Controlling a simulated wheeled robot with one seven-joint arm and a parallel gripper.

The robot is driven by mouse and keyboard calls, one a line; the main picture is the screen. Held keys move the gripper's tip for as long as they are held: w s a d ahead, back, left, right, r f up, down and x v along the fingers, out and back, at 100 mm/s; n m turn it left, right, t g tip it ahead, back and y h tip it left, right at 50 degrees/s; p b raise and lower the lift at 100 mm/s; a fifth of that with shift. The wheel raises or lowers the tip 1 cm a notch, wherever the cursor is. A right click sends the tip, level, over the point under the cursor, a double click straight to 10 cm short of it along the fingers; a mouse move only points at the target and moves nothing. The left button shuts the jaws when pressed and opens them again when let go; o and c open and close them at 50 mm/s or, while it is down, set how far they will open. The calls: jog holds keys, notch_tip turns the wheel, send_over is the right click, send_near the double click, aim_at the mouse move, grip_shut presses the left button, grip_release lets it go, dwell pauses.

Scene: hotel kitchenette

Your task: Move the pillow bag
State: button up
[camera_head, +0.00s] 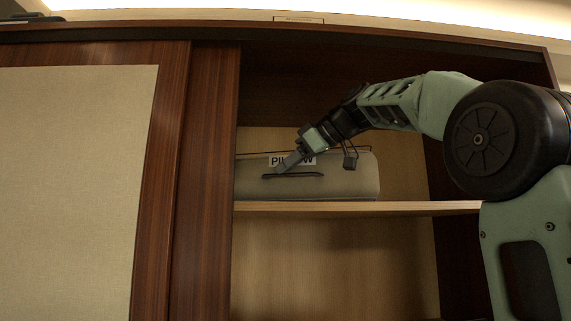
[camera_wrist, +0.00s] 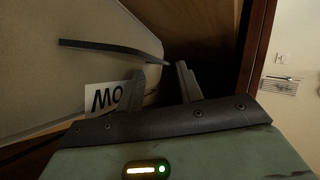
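The pillow bag (camera_head: 350,180) is a long grey-beige bag with a white "PILLOW" label and a dark strap handle (camera_head: 293,175) on its front. It lies on the cabinet's wooden shelf. My gripper (camera_head: 283,168) reaches in from the right, over the label, with its tip by the handle. In the wrist view, the bag (camera_wrist: 50,70) fills the left side, with its handle (camera_wrist: 110,46) beyond my fingers.
The shelf (camera_head: 420,208) has bare room right of the bag. A dark wood upright (camera_head: 203,180) and a beige panel (camera_head: 75,190) stand at the left. The compartment below the shelf (camera_head: 330,265) looks empty. A wall with switches (camera_wrist: 283,58) shows at the wrist view's right.

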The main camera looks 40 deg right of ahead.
jog(key=shift+x, duration=0.85)
grip_shut()
